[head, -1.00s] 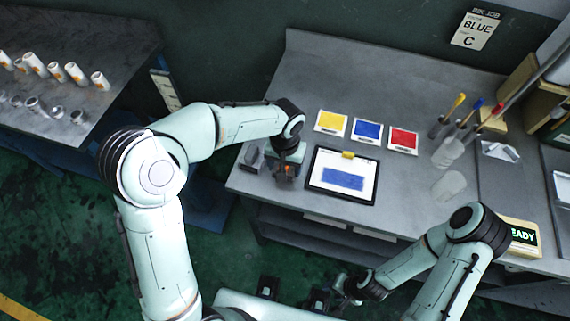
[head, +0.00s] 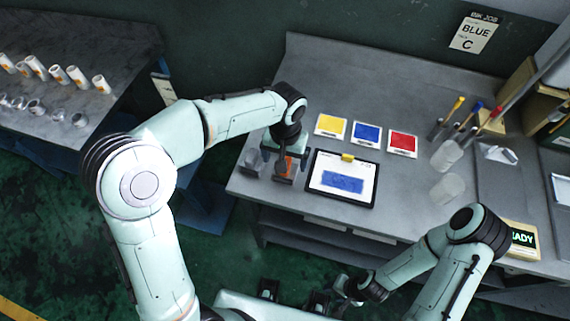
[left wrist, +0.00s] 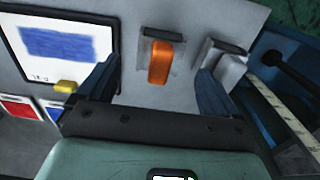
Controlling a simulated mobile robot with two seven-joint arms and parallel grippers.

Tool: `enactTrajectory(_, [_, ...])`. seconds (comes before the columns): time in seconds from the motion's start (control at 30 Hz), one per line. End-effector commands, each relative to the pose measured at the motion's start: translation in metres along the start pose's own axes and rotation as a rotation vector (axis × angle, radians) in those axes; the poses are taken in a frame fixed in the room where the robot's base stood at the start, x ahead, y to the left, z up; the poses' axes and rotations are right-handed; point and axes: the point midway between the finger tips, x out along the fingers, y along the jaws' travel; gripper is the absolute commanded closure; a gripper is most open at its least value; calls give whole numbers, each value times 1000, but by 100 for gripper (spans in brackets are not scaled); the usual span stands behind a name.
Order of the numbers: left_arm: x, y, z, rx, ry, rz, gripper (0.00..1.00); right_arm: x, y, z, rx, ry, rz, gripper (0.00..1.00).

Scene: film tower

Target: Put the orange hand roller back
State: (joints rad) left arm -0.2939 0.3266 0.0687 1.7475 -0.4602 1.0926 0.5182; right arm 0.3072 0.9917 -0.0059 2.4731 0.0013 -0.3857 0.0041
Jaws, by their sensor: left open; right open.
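The orange hand roller (head: 287,168) is at the left front of the grey workbench, left of the framed blue print. In the left wrist view, its orange handle (left wrist: 160,64) shows between the two dark fingers, with a dark bar across one end, on a light grey plate. My left gripper (head: 284,157) is open above the roller, with gaps on both sides of the handle. How the roller's underside rests is hidden. My right gripper (head: 350,289) is open and empty, low in front of the bench.
A grey roller-like tool (head: 252,158) stands just left of the orange one. The framed blue print (head: 343,195) lies close on the right. Yellow (head: 330,125), blue (head: 367,132) and red (head: 403,142) cards lie behind it. Clear jars (head: 447,155) stand farther right.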

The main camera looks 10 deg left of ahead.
Motion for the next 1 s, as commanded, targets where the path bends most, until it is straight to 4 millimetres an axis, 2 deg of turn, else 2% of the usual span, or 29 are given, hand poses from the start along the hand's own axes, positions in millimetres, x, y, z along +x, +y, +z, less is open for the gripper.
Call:
enactTrajectory(0.03, [-14, 0, -1, -1, 5, 2, 7, -3, -1, -1, -1, 2, -1, 57])
enactTrajectory(0.1, [-28, 0, -1, -1, 4, 1, 7, -5, -2, -2, -1, 3, -1, 57])
enactTrajectory(0.33, [-58, 0, -1, 1, 2, 1, 7, -10, -5, -4, -2, 6, -2, 57])
enactTrajectory(0.5, [-64, 0, 0, 1, 0, 1, 7, -10, -5, -4, -2, 6, -2, 57])
enactTrajectory(1.0, [-63, 0, 0, 0, -1, 0, 7, -10, -5, -4, -2, 6, -2, 57])
